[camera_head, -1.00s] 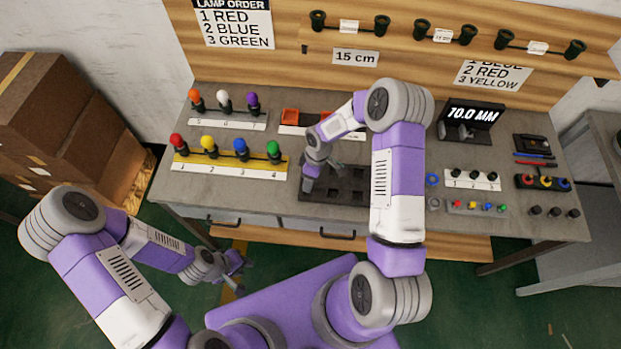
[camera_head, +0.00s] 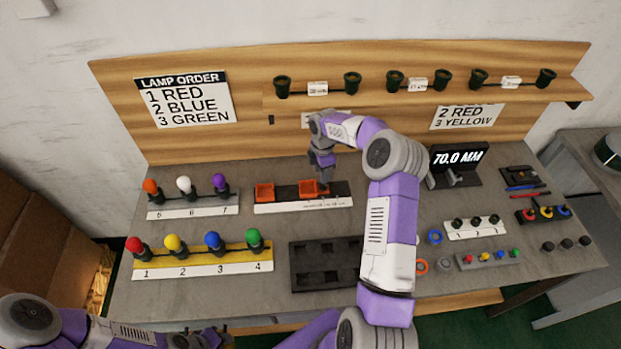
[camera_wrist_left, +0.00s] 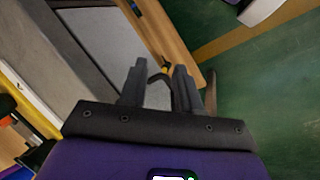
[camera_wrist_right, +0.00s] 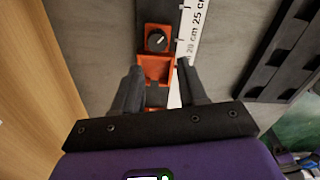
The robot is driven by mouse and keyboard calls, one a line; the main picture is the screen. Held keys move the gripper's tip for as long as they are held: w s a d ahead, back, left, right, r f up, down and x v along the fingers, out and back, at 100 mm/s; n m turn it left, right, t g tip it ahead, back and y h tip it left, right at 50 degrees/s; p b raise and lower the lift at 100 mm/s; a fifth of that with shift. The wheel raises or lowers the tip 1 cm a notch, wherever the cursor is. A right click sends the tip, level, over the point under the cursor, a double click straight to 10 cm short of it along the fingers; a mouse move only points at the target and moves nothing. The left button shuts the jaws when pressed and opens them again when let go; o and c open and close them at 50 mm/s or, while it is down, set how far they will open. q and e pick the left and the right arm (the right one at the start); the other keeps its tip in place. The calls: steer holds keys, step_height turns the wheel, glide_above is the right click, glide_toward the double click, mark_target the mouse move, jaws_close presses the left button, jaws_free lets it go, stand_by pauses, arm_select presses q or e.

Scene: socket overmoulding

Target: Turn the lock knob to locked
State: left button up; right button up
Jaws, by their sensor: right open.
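The lock knob (camera_wrist_right: 156,41) is a small black dial with a white mark, set on an orange block. In the right wrist view its mark slants toward upper right. The block has an open orange pocket (camera_wrist_right: 156,69) beside the knob. In the head view the orange block (camera_head: 308,189) is on a dark rail with a white ruler strip, and my gripper partly hides it. My right gripper (camera_head: 322,172) is just above this block, open and empty; in its wrist view the fingers (camera_wrist_right: 160,87) straddle the rail short of the knob. My left gripper (camera_wrist_left: 159,85) is open and empty, low near the bench front.
A second orange block (camera_head: 264,193) is at the rail's left. A black tray (camera_head: 300,268) is in front. Lamp racks (camera_head: 200,268) stand left; a display (camera_head: 457,160) and small parts stand right. A shelf (camera_head: 440,92) of dark cups is above.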

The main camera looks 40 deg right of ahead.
mark_target(324, 185)
steer(key=shift+w+d+r, duration=0.1)
steer(key=shift+w+d, duration=0.05)
steer(key=shift+d, duration=0.45)
steer(key=shift+f, duration=0.3)
steer(key=f, duration=0.5)
steer(key=shift+s+f+b, duration=0.1)
steer(key=shift+s+b, duration=0.15)
steer(key=shift+b, duration=0.15)
steer(key=shift+f, duration=0.65)
steer(key=c, duration=0.8)
steer(key=shift+o, duration=0.2)
steer(key=shift+w, duration=0.1)
